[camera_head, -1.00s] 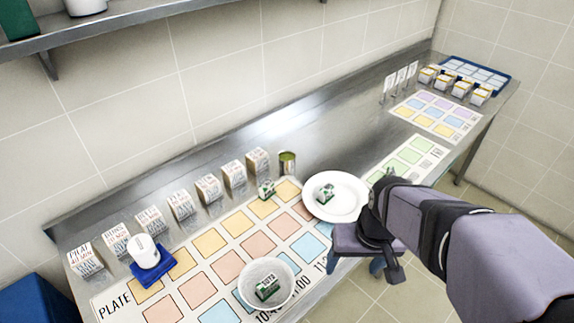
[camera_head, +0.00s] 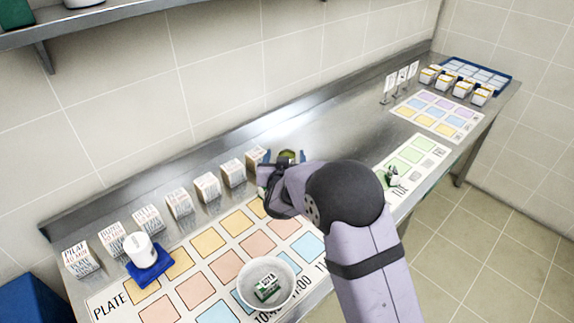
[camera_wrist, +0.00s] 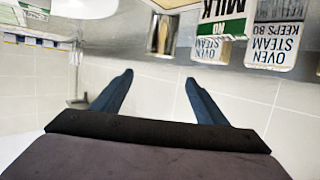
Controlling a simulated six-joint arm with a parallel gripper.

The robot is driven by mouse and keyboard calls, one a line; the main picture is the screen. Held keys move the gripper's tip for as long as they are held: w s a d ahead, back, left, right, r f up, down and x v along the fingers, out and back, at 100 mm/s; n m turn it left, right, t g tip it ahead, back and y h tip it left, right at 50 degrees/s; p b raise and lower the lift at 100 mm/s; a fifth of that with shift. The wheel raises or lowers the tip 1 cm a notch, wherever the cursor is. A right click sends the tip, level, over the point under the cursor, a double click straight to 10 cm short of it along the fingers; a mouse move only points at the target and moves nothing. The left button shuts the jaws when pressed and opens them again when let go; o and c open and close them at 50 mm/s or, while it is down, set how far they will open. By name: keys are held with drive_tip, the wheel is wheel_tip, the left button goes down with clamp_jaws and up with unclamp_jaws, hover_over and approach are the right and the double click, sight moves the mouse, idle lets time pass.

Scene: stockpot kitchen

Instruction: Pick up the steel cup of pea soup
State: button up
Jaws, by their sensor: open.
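The steel cup (camera_head: 288,155) stands on the steel counter near the wall, at the right end of the row of labelled boxes. Its green contents show in the head view. In the wrist view a small steel cup (camera_wrist: 163,32) stands upside down in the picture, at the top centre. My gripper (camera_head: 283,158) reaches over the counter to the cup, its blue fingers showing on either side of it in the head view. In the wrist view the fingers (camera_wrist: 158,80) are spread and empty, with the cup beyond their tips. My arm hides the white plate in the head view.
Labelled boxes (camera_head: 206,187) line the wall left of the cup, close to my gripper. A white bowl (camera_head: 247,291) and a white mug (camera_head: 139,246) stand farther left. Counter right of the cup is clear.

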sight(287, 153)
wheel_tip(287, 153, down, 4)
drive_tip(key=shift+d+r, duration=0.15)
drive_tip(key=shift+p+x, duration=0.35)
drive_tip(key=shift+x, duration=0.7)
drive_tip(key=shift+w, duration=0.1)
drive_tip(key=shift+p+x, duration=1.1)
drive_tip(key=shift+x, duration=1.4)
drive_tip(key=shift+r, duration=0.1)
drive_tip(key=c, duration=1.2)
